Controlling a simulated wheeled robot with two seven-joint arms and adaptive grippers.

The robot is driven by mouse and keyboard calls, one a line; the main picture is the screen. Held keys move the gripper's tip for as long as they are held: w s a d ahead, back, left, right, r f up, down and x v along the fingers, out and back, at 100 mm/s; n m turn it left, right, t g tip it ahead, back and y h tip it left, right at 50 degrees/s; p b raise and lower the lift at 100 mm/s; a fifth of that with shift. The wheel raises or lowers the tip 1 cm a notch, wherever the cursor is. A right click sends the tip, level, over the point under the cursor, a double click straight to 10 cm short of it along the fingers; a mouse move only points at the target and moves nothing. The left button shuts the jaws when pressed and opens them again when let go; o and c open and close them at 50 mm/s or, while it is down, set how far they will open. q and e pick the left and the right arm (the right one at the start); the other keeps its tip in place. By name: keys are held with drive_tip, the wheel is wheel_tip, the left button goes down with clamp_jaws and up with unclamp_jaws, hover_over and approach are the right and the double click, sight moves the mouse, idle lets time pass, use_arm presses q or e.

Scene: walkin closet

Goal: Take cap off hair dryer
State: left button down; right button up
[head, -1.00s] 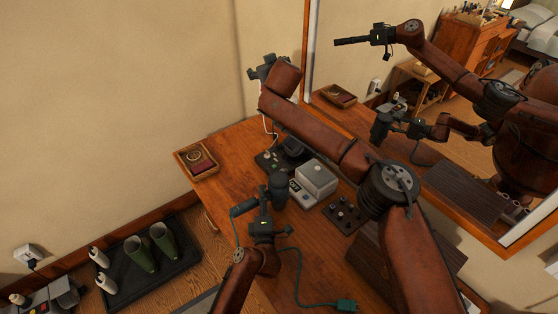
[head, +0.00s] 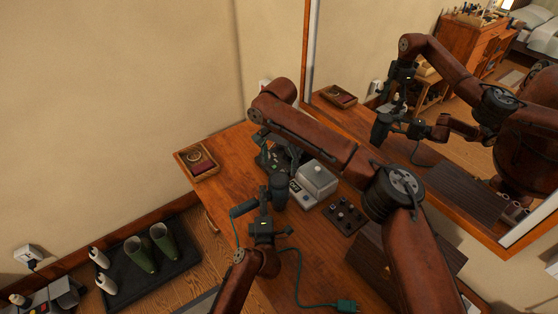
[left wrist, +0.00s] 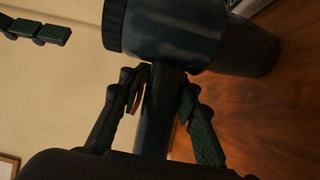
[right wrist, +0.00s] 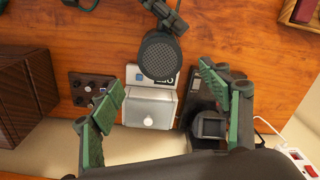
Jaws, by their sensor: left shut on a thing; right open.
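The hair dryer (head: 277,187) is dark teal and held up over the wooden table, its barrel above its handle. My left gripper (head: 264,208) is shut on the handle, as the left wrist view shows (left wrist: 162,88). The black ribbed cap (left wrist: 114,25) sits on one end of the barrel. Its round mesh face (right wrist: 160,55) faces the right wrist camera. My right gripper (right wrist: 163,92) is open and empty, with its fingers spread apart and short of the cap. In the head view it is partly hidden by my right arm. One of its fingers shows in the left wrist view.
A white box-like device (head: 316,180) and a black knobbed panel (head: 344,214) are on the table (head: 225,160). A small wooden tray (head: 197,162) sits at the left corner. A mirror stands behind. A dark wooden box (right wrist: 22,90) lies at the left in the right wrist view.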

sight(279, 179)
use_arm(q)
drive_tip(key=shift+r, duration=0.1)
use_arm(e)
drive_tip(key=f, duration=0.7)
drive_tip(key=shift+w+f, duration=0.2)
drive_tip(key=shift+c, duration=0.3)
